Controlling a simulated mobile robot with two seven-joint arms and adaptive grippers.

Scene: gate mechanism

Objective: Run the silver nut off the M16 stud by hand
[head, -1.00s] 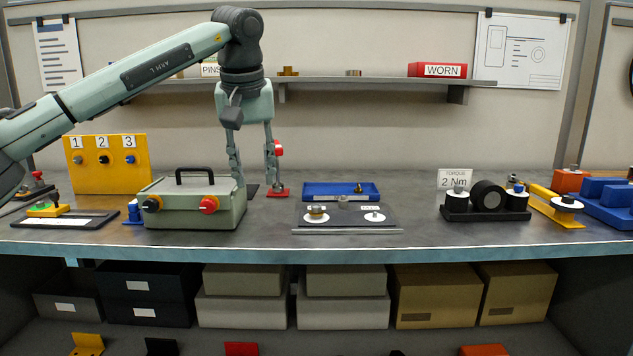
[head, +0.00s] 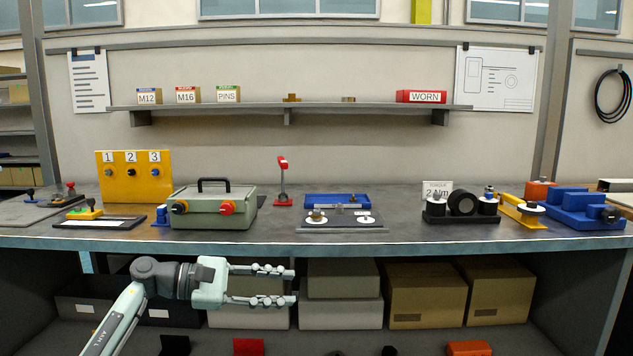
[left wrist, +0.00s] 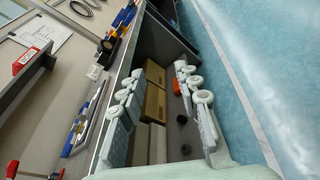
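A dark plate (head: 341,227) lies near the front of the bench with two white discs on it. A brassy fitting (head: 316,215) stands on its left disc, and a small silver piece (head: 365,218) is on its right disc. The parts are too small to tell which is the silver nut or the M16 stud. My left gripper (head: 292,286) is open and empty, pointing right, below the bench edge and lower than the plate. Its spread fingers also show in the left wrist view (left wrist: 160,73). My right gripper is not in view.
A blue tray (head: 309,201) sits behind the plate. A grey-green box (head: 212,211) with knobs stands to the left, a red stand (head: 283,187) behind, and a black holder (head: 461,217) to the right. Storage boxes (head: 425,294) fill the shelf below the bench edge (head: 400,244).

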